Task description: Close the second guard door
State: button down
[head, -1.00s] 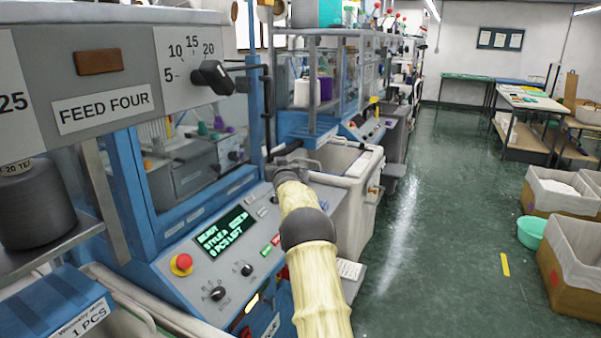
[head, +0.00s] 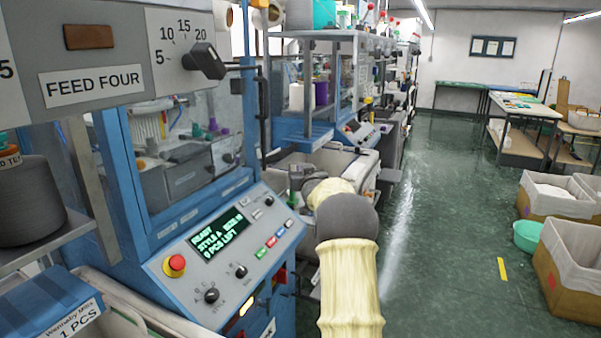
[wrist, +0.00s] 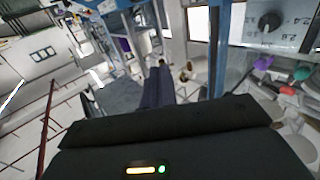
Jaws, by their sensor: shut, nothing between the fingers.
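The nearest machine has a blue frame with a clear guard panel (head: 185,150). A dark bar handle (head: 262,105) stands at its right edge. The second machine stands behind it, with a blue frame and clear guard panels (head: 345,80); I cannot tell surely which panel is the second guard door or how far it stands open. My gripper (head: 285,182) is past the near machine's control panel, partly hidden by my arm. In the wrist view my gripper (wrist: 158,75) is shut, empty, its fingers pointing forward beside a blue post (wrist: 222,50). I see no contact with a door.
A pale bin (head: 340,160) stands beyond my gripper. The green aisle floor (head: 440,200) is open on the right, with lined boxes (head: 570,270) at its far side.

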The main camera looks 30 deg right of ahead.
jog(key=s+a+f+g+y, duration=0.1)
jog(key=s+a+f+g, duration=0.2)
jog(key=a, duration=0.4)
jog(key=s+a+f+n+g+y, duration=0.1)
jog(key=s+a+f, duration=0.35)
jog(key=a, duration=0.25)
jog(key=s+a+f+g+y, duration=0.1)
jog(key=s+a+f+g, duration=0.2)
jog(key=s+a, duration=0.3)
jog(key=s+a+f+n+g+y, duration=0.1)
jog(key=s+a+f+g, duration=0.1)
jog(key=s+a, duration=0.3)
jog(key=s+a+f+n+g+y, duration=0.1)
jog(key=s+a+f+g, duration=0.2)
jog(key=s, duration=1)
jog(key=s+a+f+g, duration=0.2)
jog(key=s+a+f, duration=0.2)
jog(key=s+a, duration=0.3)
jog(key=s, duration=0.2)
jog(key=shift+s+a+n+y, duration=0.3)
jog(key=shift+a+n+y, duration=0.05)
jog(key=shift+n+y, duration=0.05)
jog(key=shift+a+f, duration=0.1)
